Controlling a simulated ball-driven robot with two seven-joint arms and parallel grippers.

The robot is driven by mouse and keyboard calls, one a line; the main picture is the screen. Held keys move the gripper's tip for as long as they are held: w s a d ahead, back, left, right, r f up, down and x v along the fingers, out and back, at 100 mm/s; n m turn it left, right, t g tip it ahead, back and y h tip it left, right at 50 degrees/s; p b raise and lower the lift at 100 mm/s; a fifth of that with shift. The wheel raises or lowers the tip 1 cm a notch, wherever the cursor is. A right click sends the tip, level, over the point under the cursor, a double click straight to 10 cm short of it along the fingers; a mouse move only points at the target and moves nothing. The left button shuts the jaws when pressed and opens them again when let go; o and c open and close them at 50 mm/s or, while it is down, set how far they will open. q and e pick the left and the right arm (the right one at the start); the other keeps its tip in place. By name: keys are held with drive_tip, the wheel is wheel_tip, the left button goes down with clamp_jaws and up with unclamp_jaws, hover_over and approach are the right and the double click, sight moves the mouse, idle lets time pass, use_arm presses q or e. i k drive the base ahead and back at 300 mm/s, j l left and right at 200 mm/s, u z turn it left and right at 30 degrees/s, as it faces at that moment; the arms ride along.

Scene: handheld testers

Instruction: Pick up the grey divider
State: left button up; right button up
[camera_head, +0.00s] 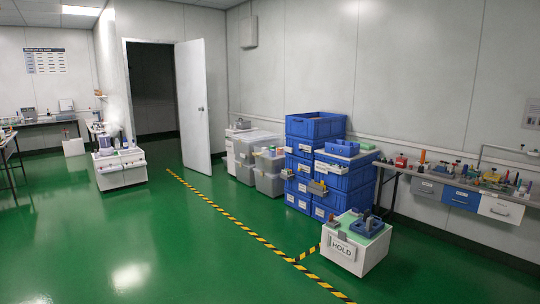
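I cannot clearly single out a grey divider at this distance. Several small grey pieces are too small to identify, among them a small grey piece (342,236) at the front top edge of a white box marked HOLD (373,259). That box stands on the floor right of centre, with a green top and a blue tray (367,229) on it. Neither of my grippers is in view.
Blue crates (315,127) are stacked against the wall, with clear bins (268,184) to their left. A bench (405,172) with small tools and drawers runs along the right. A white cart (121,176) stands left. Striped tape (230,216) crosses the open green floor.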

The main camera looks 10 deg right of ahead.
sight(312, 184)
drive_tip(key=i+z, duration=0.2)
drive_tip(key=i, duration=4.3)
drive_tip(key=i+z, duration=0.15)
drive_tip(key=i, duration=0.7)
drive_tip(key=i+j, duration=0.15)
drive_tip(key=i, duration=0.7)
drive_tip(key=i+j+z, duration=0.1)
drive_tip(key=i, duration=0.8)
drive_tip(key=z, duration=1.95)
